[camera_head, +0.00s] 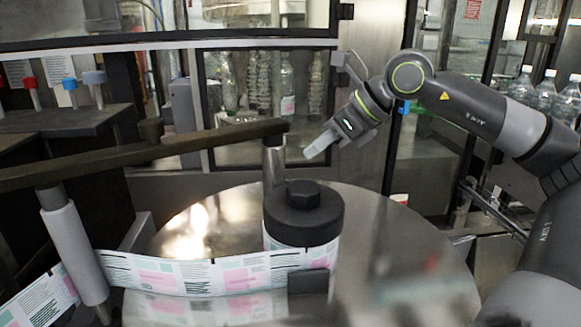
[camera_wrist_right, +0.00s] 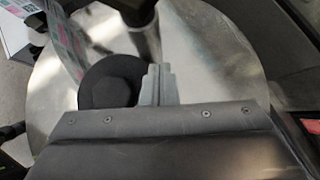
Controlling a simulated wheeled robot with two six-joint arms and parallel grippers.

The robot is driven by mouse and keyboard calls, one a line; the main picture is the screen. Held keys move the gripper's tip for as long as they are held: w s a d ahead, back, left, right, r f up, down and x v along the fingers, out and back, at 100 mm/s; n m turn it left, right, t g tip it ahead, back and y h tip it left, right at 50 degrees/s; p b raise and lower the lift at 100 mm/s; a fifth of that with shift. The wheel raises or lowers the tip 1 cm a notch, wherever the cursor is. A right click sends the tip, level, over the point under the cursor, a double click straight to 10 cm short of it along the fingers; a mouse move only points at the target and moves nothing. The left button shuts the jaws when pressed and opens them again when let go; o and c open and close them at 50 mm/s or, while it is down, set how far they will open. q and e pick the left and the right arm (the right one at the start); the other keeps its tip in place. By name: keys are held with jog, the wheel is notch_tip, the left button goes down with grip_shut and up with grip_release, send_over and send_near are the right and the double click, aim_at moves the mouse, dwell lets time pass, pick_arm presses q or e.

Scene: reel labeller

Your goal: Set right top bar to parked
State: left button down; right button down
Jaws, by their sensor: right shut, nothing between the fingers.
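The top bar (camera_head: 160,152) is a long dark bar running from the left edge to a grey post (camera_head: 273,165) behind the reel hub. Its right end lies over the top of that post. My right gripper (camera_head: 310,152) is shut and empty, just right of the bar's end and apart from it in the head view. In the right wrist view my shut fingers (camera_wrist_right: 158,84) are over the round plate, beside the black hub (camera_wrist_right: 110,82), with the post (camera_wrist_right: 146,40) just beyond them. My left gripper is not in view.
The black hub (camera_head: 303,212) carries a label roll on a round metal plate (camera_head: 400,250). The printed label web (camera_head: 190,274) runs left around a grey roller (camera_head: 75,245). Red and blue knobs (camera_head: 70,84) stand at left. A glass-doored cabinet with bottles (camera_head: 265,90) is behind.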

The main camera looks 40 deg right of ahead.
jog(key=p+x, duration=0.5)
jog(key=x, duration=0.4)
jog(key=shift+w, duration=0.2)
dwell(0.5)
